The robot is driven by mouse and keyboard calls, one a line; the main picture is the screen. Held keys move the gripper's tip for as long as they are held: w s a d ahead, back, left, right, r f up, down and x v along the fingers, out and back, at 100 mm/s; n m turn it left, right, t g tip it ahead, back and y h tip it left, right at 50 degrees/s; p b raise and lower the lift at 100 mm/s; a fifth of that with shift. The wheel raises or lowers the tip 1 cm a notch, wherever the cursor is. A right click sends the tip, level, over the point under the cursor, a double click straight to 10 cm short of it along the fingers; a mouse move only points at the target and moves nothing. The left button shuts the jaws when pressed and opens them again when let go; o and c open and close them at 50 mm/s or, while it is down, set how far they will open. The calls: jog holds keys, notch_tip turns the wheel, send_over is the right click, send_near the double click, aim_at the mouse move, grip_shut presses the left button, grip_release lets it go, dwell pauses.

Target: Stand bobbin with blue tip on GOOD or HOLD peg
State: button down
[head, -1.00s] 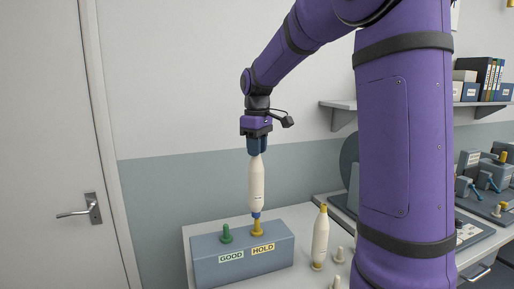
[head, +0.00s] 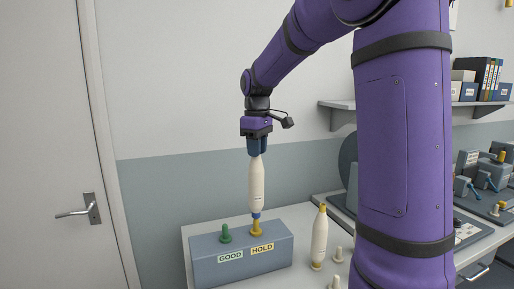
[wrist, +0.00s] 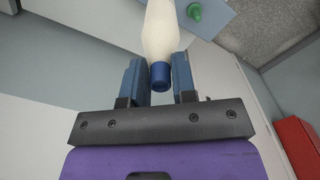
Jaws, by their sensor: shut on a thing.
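A white bobbin with a blue tip (head: 256,185) hangs upright in my gripper (head: 257,147). In the wrist view, the fingers stand on either side of the blue tip of the bobbin (wrist: 161,76); my gripper is shut on that upper end. The bobbin's lower end, also blue, is right above the yellow HOLD peg (head: 257,229). I cannot tell whether it touches the peg or sits over it. The green GOOD peg (head: 225,234) is bare, to the left on the same grey-blue block (head: 205,268). It also shows in the wrist view (wrist: 194,11).
A second white bobbin with a yellow tip (head: 320,238) stands on the table to the right of the block. Small pale pegs (head: 339,254) are near it. My arm hides part of the table. A shelf (head: 345,105) is on the wall behind.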

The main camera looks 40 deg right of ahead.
aim_at(257, 164)
jog(key=shift+f, duration=2.6)
jog(key=c, duration=0.8)
grip_release()
jog(key=shift+c, duration=0.2)
jog(key=shift+r, duration=0.1)
notch_tip(257, 164, up, 11)
jog(key=shift+f, duration=0.15)
